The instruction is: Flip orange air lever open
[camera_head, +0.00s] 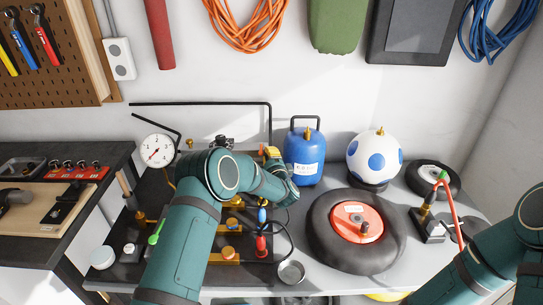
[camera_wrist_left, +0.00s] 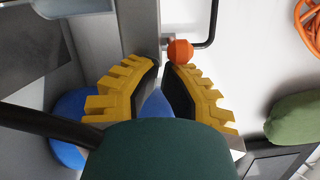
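An orange knob-like part (camera_wrist_left: 180,52), which looks like the air lever's end, sits just beyond my left fingertips in the left wrist view, beside a black pipe. I cannot tell whether the fingers touch it. My left gripper (camera_wrist_left: 161,68) has yellow ribbed fingers with black pads and a narrow gap between the tips; nothing shows held. In the head view the left gripper (camera_head: 272,155) reaches over the back of the workbench beside the blue canister (camera_head: 303,160); the orange part is not clearly visible there. The right gripper is out of view.
A tyre with an orange hub (camera_head: 357,222), a blue-spotted white tank (camera_head: 374,156) and a small wheel (camera_head: 433,180) stand right. My left arm covers much of the dark fittings board.

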